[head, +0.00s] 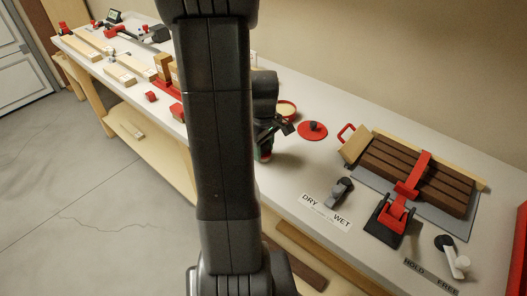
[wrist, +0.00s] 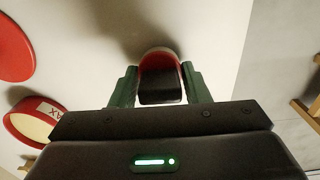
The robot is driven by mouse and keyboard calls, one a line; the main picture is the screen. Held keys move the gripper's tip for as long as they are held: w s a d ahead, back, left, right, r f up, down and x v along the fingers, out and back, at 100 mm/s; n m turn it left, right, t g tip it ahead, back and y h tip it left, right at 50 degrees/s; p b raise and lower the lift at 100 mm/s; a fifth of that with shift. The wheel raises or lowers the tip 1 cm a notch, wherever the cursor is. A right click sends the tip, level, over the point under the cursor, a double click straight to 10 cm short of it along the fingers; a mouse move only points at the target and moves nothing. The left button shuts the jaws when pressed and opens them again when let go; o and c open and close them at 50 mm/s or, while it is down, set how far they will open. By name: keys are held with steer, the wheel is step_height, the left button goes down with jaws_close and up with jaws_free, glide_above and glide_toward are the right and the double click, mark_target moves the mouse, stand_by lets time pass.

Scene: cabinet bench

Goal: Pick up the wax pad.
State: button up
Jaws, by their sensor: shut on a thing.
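My gripper (head: 264,150) is over the bench just right of my arm in the head view. In the wrist view its two green fingers (wrist: 160,86) are shut on the wax pad (wrist: 160,92), a dark block with a rounded red and pale edge beyond it. The pad is hidden in the head view. I cannot tell whether it touches the bench top.
The open wax tin (head: 287,109), red with pale wax, stands close to my gripper. Its red lid (head: 313,131) lies to the right. A brown slatted board (head: 419,176) under a red clamp lies farther right. A DRY/WET lever (head: 340,192) stands near the front edge.

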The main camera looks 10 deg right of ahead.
step_height(320, 180, up, 10)
steer(key=shift+r, duration=0.1)
stand_by(0.4)
steer(key=shift+o, duration=0.4)
stand_by(0.4)
